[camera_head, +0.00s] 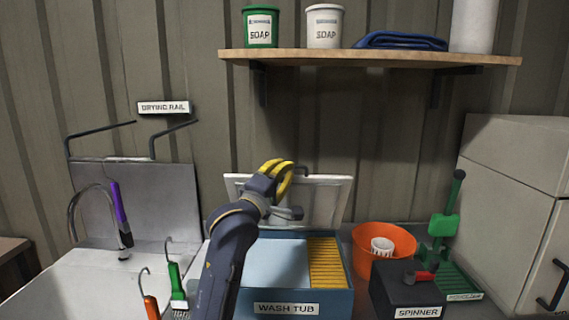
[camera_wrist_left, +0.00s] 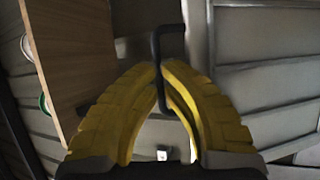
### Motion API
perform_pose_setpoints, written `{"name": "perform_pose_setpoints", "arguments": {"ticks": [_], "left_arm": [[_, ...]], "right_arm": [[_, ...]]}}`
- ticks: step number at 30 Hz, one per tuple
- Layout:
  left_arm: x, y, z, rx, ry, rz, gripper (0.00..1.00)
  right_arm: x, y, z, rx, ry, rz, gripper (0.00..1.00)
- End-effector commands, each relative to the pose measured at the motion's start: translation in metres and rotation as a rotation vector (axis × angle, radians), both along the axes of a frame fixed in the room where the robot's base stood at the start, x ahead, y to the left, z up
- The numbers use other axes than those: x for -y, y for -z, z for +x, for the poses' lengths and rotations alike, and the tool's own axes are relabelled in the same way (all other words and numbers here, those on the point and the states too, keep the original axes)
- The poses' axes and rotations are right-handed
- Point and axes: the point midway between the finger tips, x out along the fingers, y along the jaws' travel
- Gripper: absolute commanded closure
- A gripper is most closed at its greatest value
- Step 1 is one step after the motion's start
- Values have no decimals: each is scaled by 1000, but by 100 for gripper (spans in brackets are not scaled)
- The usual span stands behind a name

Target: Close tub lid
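The wash tub (camera_head: 340,296) is a blue box at the bottom centre of the head view. Its pale lid (camera_head: 325,200) stands open, nearly upright, at the tub's back edge. My left gripper (camera_head: 283,172) has yellow fingers and is at the lid's top edge, beside the dark handle (camera_head: 303,170). In the left wrist view, the fingertips (camera_wrist_left: 163,68) close in on both sides of the black handle (camera_wrist_left: 166,85), with its bar between them. My arm hides part of the lid and the tub's left side. My right gripper is not in view.
A shelf (camera_head: 400,56) with soap tubs (camera_head: 324,26) hangs above the lid. An orange bucket (camera_head: 368,268) and the spinner (camera_head: 405,296) stand right of the tub. Brushes (camera_head: 176,285) and a sink (camera_head: 85,283) are on the left.

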Motion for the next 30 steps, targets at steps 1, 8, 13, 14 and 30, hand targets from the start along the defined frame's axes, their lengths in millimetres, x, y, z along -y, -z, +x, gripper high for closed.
{"name": "perform_pose_setpoints", "arguments": {"ticks": [1, 8, 13, 14, 30], "left_arm": [[3, 2, -3, 4, 5, -1, 100], [3, 4, -6, 17, 6, 0, 100], [3, 4, -6, 17, 6, 0, 100], [3, 4, -6, 17, 6, 0, 100], [-2, 5, -9, 18, 2, -2, 82]], "right_arm": [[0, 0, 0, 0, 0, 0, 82], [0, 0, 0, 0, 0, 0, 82], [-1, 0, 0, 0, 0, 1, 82], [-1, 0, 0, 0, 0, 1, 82], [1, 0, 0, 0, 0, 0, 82]]}}
